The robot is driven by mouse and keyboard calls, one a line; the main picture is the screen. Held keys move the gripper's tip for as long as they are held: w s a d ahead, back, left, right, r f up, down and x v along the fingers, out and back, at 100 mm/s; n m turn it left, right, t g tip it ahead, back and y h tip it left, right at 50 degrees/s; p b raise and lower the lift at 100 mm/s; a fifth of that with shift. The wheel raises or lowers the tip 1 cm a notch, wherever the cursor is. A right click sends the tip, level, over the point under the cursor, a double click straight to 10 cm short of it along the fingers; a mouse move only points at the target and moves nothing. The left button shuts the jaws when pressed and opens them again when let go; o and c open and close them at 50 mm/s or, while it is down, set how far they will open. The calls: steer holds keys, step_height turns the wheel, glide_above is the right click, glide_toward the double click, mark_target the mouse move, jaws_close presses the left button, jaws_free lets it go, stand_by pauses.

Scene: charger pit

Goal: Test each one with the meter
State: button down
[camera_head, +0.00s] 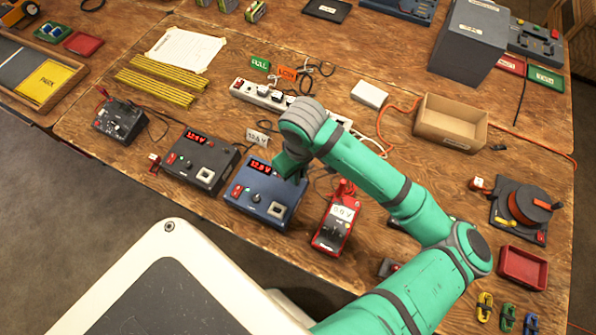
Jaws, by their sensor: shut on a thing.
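A blue box (265,194) with a red lit display, a knob and a pale square socket stands at the middle of the bench. A dark grey box (200,160) of the same kind, its display also lit red, is to its left. A smaller dark box (119,120) with dials is further left. A red box (334,225) with a white label is to the right. I cannot tell which is the meter. My gripper (290,166) is over the blue box's back right edge, pointing down. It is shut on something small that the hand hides.
A power strip (262,96) with cables lies behind the boxes. An open cardboard box (450,123), a cable reel (524,208) and a red tray (522,267) are on the right. Yellow strips (160,84) lie back left.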

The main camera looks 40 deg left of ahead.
steer(key=shift+f, duration=0.65)
stand_by(1.0)
steer(key=c, duration=1.4)
jaws_free()
steer(key=shift+o, duration=0.2)
steer(key=shift+r, duration=3.75)
